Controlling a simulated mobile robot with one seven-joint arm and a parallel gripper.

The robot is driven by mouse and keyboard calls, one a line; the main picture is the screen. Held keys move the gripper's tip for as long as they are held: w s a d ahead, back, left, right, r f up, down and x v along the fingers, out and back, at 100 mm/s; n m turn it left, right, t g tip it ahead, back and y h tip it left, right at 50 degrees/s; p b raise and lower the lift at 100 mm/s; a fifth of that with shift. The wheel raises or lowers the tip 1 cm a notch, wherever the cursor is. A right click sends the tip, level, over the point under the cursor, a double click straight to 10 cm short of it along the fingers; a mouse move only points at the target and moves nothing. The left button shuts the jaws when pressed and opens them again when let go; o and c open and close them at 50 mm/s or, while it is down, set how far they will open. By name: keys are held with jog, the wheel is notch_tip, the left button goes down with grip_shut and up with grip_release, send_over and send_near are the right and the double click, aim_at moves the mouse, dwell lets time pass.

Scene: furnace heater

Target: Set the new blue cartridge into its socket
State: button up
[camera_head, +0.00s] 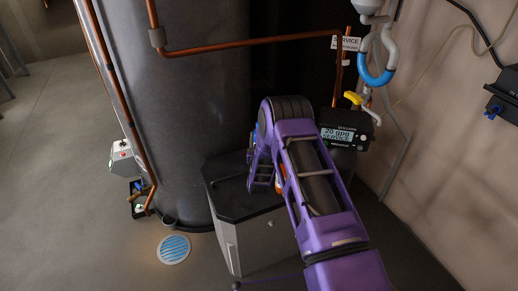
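My purple arm reaches up from the bottom right and bends down over a dark grey box. My gripper (262,180) seems to be at its lower end, just above the box lid, partly behind my own forearm. Its fingers are not clear, so I cannot tell whether it is open or holds anything. A small orange patch (280,178) shows beside it, partly hidden by the arm. I cannot make out a blue cartridge or its socket. A black control unit (341,134) with a lit display reading "20 gpg SERVICE" stands behind the arm.
A large dark cylindrical tank (185,100) with copper pipes stands behind the grey box (228,240). A blue U-shaped pipe (375,78) and yellow valve handle (353,98) are by the right wall. A blue floor drain (174,249) lies left of the box; left floor is open.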

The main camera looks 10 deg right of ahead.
jog(key=w, duration=0.3)
jog(key=w+d, duration=0.1)
jog(key=w, duration=0.1)
jog(key=shift+f+b, duration=0.25)
jog(key=shift+b, duration=0.1)
grip_shut()
jog(key=shift+s, duration=0.1)
dwell(0.9)
